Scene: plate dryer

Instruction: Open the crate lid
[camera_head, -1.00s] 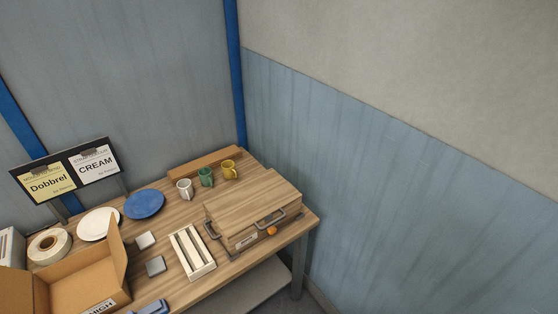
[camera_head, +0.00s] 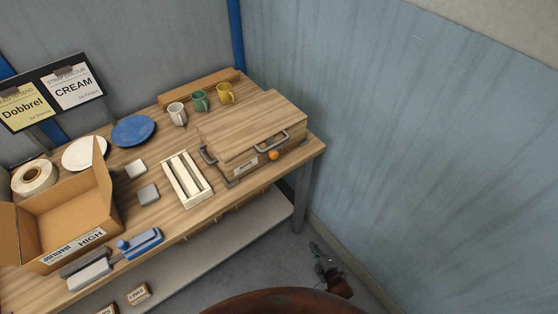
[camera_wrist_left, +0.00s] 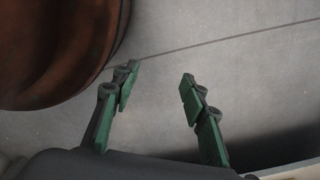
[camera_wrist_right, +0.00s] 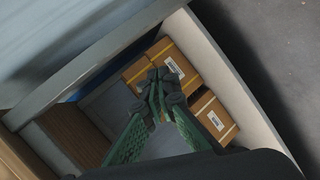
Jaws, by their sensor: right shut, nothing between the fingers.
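The wooden crate (camera_head: 285,155) stands at the right end of the table with its flat lid (camera_head: 250,122) down. A grey handle (camera_head: 272,143) is on the lid's front edge, and another grey handle (camera_head: 207,156) is at the left side. An orange knob (camera_head: 273,155) and a small label are on the front. My right gripper (camera_head: 318,252) is low in front of the table's right end, apart from the crate. In the right wrist view its green fingers (camera_wrist_right: 160,82) meet with nothing between them. My left gripper (camera_wrist_left: 159,78) is open and empty over grey floor; the head view does not show it.
The table also holds mugs, plates, a tape roll (camera_head: 35,177), an open cardboard box (camera_head: 75,215), a white slotted rack (camera_head: 187,178) and a blue-handled tool (camera_head: 140,242). Cartons (camera_wrist_right: 218,118) lie low in the right wrist view. The wall (camera_head: 420,150) stands close right of the table.

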